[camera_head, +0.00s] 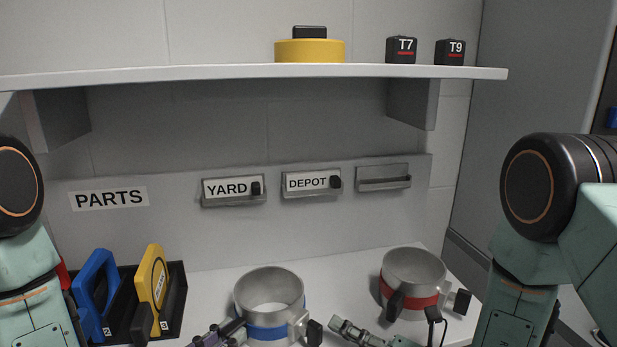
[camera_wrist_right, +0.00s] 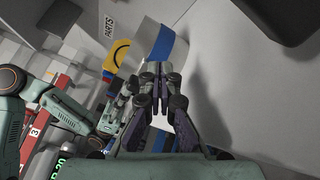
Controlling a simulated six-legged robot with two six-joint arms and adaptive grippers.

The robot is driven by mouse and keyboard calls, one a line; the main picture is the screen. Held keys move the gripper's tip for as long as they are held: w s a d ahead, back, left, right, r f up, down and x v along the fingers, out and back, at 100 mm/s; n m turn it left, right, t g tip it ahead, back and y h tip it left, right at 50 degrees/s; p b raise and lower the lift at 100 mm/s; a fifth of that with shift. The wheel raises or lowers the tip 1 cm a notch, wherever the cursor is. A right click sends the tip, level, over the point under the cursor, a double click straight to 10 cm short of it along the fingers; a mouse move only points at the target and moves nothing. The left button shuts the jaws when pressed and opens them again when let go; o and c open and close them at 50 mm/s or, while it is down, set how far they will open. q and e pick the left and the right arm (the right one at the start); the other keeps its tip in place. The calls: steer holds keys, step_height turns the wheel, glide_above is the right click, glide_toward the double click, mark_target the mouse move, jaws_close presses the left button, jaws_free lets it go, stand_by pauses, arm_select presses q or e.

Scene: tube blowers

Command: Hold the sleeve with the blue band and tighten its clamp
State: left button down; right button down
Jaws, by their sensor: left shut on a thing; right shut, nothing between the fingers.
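The sleeve with the blue band (camera_head: 268,332) is a grey open cylinder upright on the bench, with a dark clamp knob (camera_head: 315,332) at its right. Its blue band also shows in the right wrist view (camera_wrist_right: 168,42). My left gripper (camera_head: 232,328) is at the sleeve's left side, shut on what looks like its dark handle; the contact is partly hidden. My right gripper (camera_head: 338,324) is just right of the knob, apart from it in the head view. In the right wrist view its fingers (camera_wrist_right: 161,88) are closed together, with nothing between them.
A red-banded sleeve (camera_head: 415,265) with a dark handle and knob stands to the right. A black tray (camera_head: 177,300) with blue and yellow tools is at the left. Above are YARD (camera_head: 227,189) and DEPOT (camera_head: 307,183) holders and a shelf (camera_head: 220,75).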

steer(key=shift+v, duration=2.9)
arm_select(q)
steer(key=c, duration=1.2)
jaws_free()
steer(key=shift+o, duration=0.2)
steer(key=shift+s+a, duration=0.1)
